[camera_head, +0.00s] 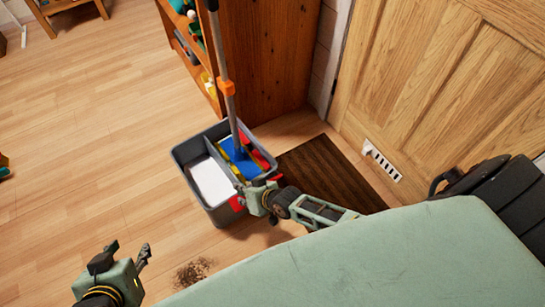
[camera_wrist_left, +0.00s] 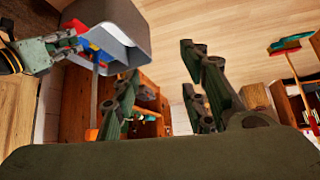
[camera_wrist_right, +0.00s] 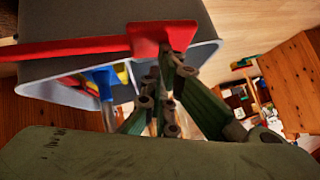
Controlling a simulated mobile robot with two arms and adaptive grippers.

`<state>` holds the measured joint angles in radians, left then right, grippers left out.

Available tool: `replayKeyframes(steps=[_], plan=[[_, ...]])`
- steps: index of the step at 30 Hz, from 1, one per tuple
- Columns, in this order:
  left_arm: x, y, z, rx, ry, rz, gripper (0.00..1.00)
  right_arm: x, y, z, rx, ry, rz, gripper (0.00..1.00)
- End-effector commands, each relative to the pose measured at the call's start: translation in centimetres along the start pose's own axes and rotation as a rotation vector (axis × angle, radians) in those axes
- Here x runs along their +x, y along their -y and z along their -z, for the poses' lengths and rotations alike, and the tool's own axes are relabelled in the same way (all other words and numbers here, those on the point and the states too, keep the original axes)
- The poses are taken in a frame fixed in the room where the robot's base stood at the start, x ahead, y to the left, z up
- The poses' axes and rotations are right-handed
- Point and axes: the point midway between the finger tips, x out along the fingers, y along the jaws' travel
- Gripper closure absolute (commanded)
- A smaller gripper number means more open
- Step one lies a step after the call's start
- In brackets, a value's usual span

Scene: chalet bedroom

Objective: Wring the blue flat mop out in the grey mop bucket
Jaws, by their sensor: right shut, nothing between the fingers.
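The grey mop bucket (camera_head: 186,182) stands on the floor, with a pale left compartment and a red and yellow wringer (camera_head: 262,160) on its right side. The blue flat mop (camera_head: 236,148) has its head down in the wringer, and its grey pole (camera_head: 222,65) rises nearly upright. My right gripper (camera_head: 250,196) is shut and empty at the bucket's near right corner. In the right wrist view its fingertips (camera_wrist_right: 168,85) are at the edge of the wringer's red lever pad (camera_wrist_right: 163,35); contact is unclear. My left gripper (camera_head: 130,252) is open and empty, apart from the bucket.
A brown doormat (camera_head: 325,170) lies right of the bucket, before a wooden door (camera_head: 450,80). A wooden shelf unit (camera_head: 262,60) stands behind. A power strip (camera_head: 381,161) is by the door. A dark dirt patch (camera_head: 193,272) lies in front.

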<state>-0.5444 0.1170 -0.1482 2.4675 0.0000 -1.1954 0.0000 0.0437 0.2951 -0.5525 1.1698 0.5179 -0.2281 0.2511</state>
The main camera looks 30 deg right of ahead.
Motion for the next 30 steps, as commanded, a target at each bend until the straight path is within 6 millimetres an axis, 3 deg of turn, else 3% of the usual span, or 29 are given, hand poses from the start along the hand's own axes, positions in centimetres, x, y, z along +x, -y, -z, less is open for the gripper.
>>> replayKeyframes(steps=[6, 12, 19, 30], plan=[[0.5, -0.7, 5.6, 0.004, -0.255, -0.014, 0.6, 1.5, 0.0, -1.7, 0.0, 0.003, 0.0, 1.0], [-0.2, -1.2, 9.2, 0.005, -0.42, -0.025, 0.6, 2.2, 0.1, -2.4, 0.0, 0.003, 0.0, 1.0], [-0.8, -1.4, 11.1, 0.005, -0.509, -0.03, 0.6, 2.5, 0.0, -2.7, -0.001, 0.004, -0.001, 1.0], [-1.0, -1.4, 11.4, 0.005, -0.524, -0.03, 0.6, 2.6, 0.0, -3.0, 0.0, 0.007, -0.002, 1.0]])
